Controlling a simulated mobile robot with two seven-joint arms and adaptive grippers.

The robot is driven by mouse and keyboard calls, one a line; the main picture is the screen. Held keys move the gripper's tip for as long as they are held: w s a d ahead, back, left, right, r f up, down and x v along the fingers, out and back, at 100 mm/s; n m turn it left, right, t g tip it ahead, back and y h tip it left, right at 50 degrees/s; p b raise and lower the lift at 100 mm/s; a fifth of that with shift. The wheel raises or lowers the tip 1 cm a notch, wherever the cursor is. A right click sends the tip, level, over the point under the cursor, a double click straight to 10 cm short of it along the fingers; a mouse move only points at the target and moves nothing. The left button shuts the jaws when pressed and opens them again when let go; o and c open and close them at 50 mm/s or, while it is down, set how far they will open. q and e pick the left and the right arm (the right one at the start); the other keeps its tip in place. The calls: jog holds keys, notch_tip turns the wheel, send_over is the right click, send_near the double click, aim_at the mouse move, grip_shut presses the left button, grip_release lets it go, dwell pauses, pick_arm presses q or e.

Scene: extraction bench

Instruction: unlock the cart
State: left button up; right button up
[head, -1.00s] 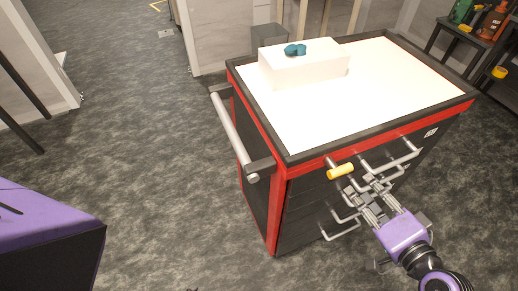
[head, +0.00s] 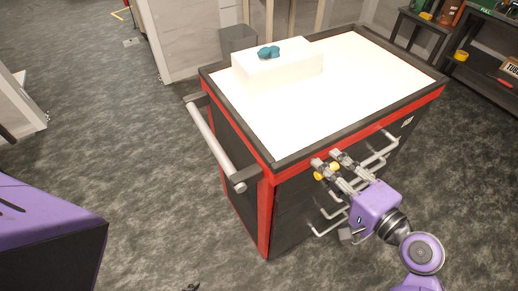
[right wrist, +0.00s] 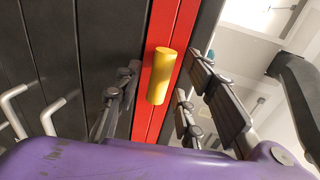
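The cart (head: 265,213) is a black drawer cart with red trim and a white top. A yellow cylinder, seemingly its lock (head: 320,176), sticks out of the red strip at the upper front; it also shows in the right wrist view (right wrist: 162,76). My right gripper (head: 329,162) is at the cart's front with its fingers spread. In the right wrist view its open fingers (right wrist: 160,98) stand on either side of the yellow lock, with visible gaps. In the head view the fingers partly hide the lock. My left gripper cannot be made out.
Grey drawer handles (head: 330,228) project below the lock, close to my right gripper. A push bar (head: 214,142) runs along the cart's left side. A white box (head: 277,72) with teal items (head: 269,52) stands on top. Shelves (head: 480,70) are at the right; open floor lies left.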

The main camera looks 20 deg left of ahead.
jog(key=shift+w+a+f, duration=0.1)
jog(key=shift+w+a, duration=0.15)
jog(key=shift+a, duration=0.05)
jog(key=shift+c, duration=0.4)
grip_shut()
